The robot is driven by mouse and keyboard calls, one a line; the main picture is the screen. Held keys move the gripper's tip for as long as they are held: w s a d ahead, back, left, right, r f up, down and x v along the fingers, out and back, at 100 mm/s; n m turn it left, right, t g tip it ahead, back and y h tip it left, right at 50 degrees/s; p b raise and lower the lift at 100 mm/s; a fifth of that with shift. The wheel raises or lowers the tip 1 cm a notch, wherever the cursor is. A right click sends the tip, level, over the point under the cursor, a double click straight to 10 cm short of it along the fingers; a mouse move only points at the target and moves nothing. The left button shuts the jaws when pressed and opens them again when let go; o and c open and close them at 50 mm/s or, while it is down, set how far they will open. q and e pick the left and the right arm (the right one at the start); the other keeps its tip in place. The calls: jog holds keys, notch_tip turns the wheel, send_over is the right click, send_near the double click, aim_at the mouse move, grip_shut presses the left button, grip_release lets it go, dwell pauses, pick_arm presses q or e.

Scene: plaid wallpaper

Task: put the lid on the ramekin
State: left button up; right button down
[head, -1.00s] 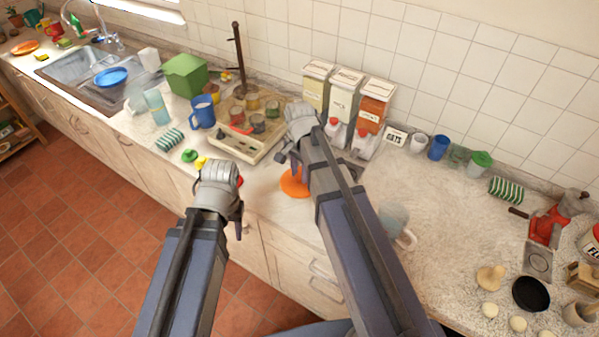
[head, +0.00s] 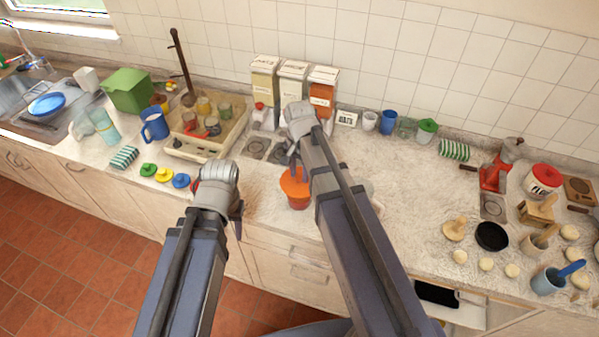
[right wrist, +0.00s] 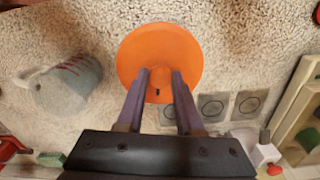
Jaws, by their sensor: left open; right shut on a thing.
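The orange lid (head: 293,183) is in the middle of the counter in the head view. It fills the upper middle of the right wrist view (right wrist: 160,50) as a round disc. My right gripper (right wrist: 160,80) is shut on its knob. A red-orange ramekin (head: 298,203) shows directly below the lid in the head view; the lid hides its rim. I cannot tell whether the lid rests on it or hovers just above. In the wrist view the lid hides the ramekin. My left gripper (head: 222,205) is open and empty near the counter's front edge, left of the ramekin.
Green (head: 148,169), yellow (head: 164,174) and blue (head: 181,180) lids lie left of my left gripper. A grey mug (right wrist: 68,85) stands beside the lid in the wrist view. Canisters (head: 292,85) and a tray (head: 205,145) stand behind. The counter right of my right arm has free room.

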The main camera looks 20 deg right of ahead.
aim_at(299, 185)
jog(key=shift+f+b, duration=2.45)
jog(key=shift+f, duration=0.2)
jog(key=shift+f+b, duration=0.3)
jog(key=shift+s+f, duration=0.1)
jog(key=shift+f, duration=0.1)
jog(key=c, duration=0.5)
grip_release()
jog(key=shift+c, duration=0.2)
jog(key=shift+o, duration=0.3)
notch_tip(299, 185, up, 8)
jog(key=p, duration=0.7)
jog(key=shift+f, duration=0.1)
